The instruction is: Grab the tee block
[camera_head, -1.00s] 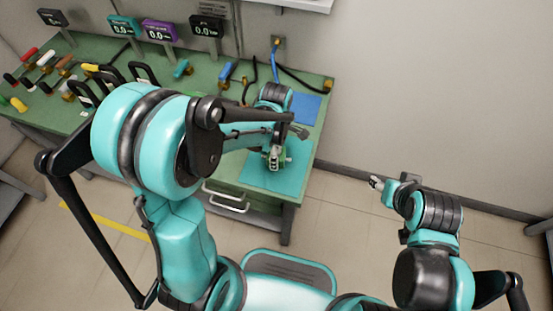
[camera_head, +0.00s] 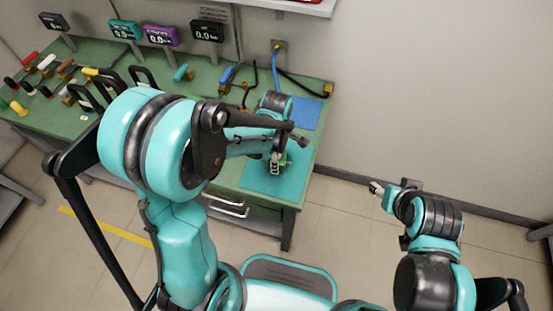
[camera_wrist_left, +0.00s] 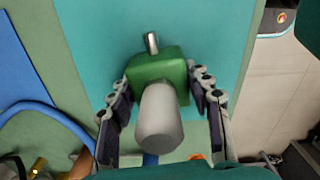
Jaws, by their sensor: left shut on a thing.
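The tee block is a green block (camera_wrist_left: 154,67) with a grey cylinder towards the camera and a small metal pin on its far side. In the left wrist view it sits between the two fingers of my left gripper (camera_wrist_left: 160,95), over a teal mat (camera_wrist_left: 88,20). The left gripper is shut on it. In the head view the left gripper (camera_head: 276,163) is over the teal mat, and only a little of the green block shows beside it. My right gripper (camera_head: 376,187) is away to the right over the floor, small in view, and its fingers are hard to make out.
The green workbench (camera_head: 70,118) holds several coloured handles, black hoops and small displays at the left. A blue mat (camera_head: 306,113) lies behind the teal mat. A blue cable (camera_wrist_left: 45,108) runs close to the left gripper. Open floor lies right of the bench.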

